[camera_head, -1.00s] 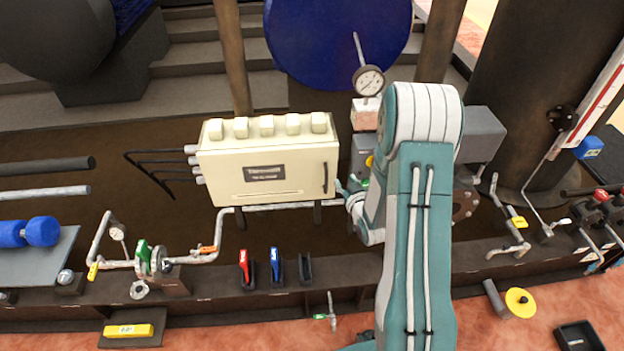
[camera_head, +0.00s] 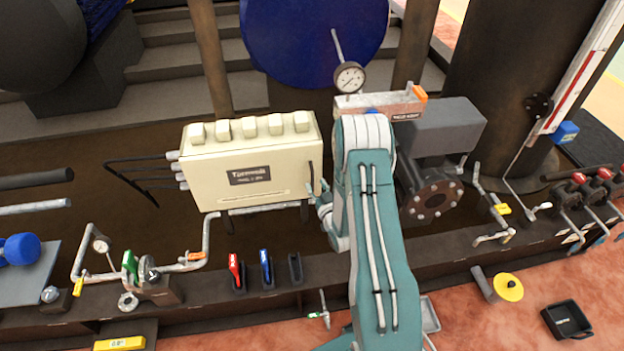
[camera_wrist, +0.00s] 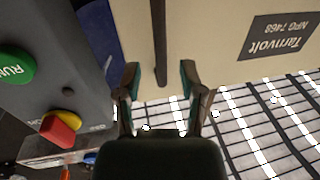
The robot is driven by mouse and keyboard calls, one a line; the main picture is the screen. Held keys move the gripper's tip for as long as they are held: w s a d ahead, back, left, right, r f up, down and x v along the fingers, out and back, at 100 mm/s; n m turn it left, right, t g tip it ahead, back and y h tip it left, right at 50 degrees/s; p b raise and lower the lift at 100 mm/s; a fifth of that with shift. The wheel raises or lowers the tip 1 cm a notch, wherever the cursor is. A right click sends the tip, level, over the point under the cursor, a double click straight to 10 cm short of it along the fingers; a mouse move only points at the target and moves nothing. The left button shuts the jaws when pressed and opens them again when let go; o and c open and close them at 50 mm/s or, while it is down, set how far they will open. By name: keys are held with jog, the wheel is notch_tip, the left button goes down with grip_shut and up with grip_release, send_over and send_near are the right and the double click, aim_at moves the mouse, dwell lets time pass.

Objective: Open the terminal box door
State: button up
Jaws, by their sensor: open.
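The terminal box (camera_head: 222,165) is a cream box on legs with a dark name label and several knobs on top. Its front door looks shut. A dark upright handle (camera_head: 311,178) is at the right end of the front. In the wrist view the handle (camera_wrist: 159,35) runs down between the fingers of my gripper (camera_wrist: 160,82). The fingers are open, one on each side of the handle's end, with gaps visible. In the head view my gripper (camera_head: 322,193) is at the box's lower right corner, partly hidden by my arm.
A grey control box with a green RUN button (camera_wrist: 15,66) and a red switch (camera_wrist: 60,128) lies close left in the wrist view. A pump flange (camera_head: 436,200) is right of my arm.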

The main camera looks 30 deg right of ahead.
aim_at(313, 181)
jog(key=shift+w+d, duration=0.1)
jog(key=shift+w, duration=1.55)
grip_shut()
